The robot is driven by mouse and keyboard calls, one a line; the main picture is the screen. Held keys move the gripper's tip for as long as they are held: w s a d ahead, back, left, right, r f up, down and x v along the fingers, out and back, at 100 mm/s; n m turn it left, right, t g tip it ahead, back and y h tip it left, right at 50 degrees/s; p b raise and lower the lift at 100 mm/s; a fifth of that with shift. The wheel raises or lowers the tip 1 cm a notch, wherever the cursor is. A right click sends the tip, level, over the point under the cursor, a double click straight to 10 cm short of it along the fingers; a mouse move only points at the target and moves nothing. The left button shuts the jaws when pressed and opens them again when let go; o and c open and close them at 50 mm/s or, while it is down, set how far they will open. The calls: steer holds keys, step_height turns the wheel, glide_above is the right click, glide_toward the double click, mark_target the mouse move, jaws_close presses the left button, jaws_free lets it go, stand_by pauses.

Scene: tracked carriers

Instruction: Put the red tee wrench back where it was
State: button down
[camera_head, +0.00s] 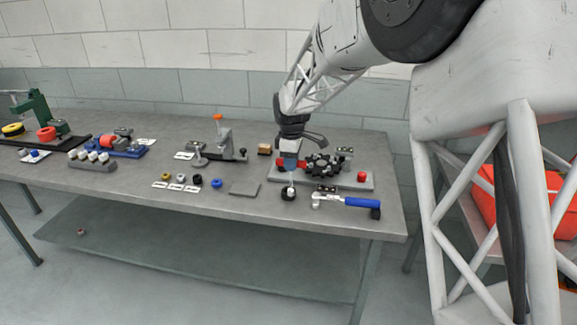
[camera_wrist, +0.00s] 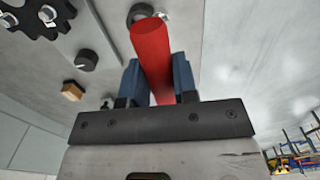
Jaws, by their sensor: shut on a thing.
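My gripper (camera_head: 290,163) is shut on the red tee wrench, at the left end of the grey fixture plate. In the head view, red ends of the wrench (camera_head: 281,162) stick out on both sides of the blue fingers. In the wrist view, the red bar of the wrench (camera_wrist: 152,48) lies between the two blue fingers of my gripper (camera_wrist: 160,88). Its lower part is mostly hidden. A black round piece with a pale centre (camera_head: 288,193) is below my gripper; I cannot tell whether the wrench touches it.
The fixture plate (camera_head: 340,184) carries a black toothed wheel (camera_head: 322,164) and a red knob (camera_head: 362,177). A blue-handled wrench (camera_head: 358,202) lies in front. A wooden block (camera_head: 264,149) is behind left. A grey square pad (camera_head: 245,188) and small rings lie left, with bare tabletop around.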

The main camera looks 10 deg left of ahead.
steer(key=shift+w+a+f, duration=0.1)
steer(key=shift+w+a, duration=0.15)
steer(key=shift+w, duration=0.35)
steer(key=shift+w+a, duration=0.3)
steer(key=shift+w, duration=0.3)
steer(key=shift+w+a+f, duration=0.1)
steer(key=shift+w+a, duration=0.15)
steer(key=shift+w, duration=0.35)
steer(key=shift+f, duration=1.85)
steer(key=c, duration=0.9)
jaws_free()
step_height(320, 180, up, 12)
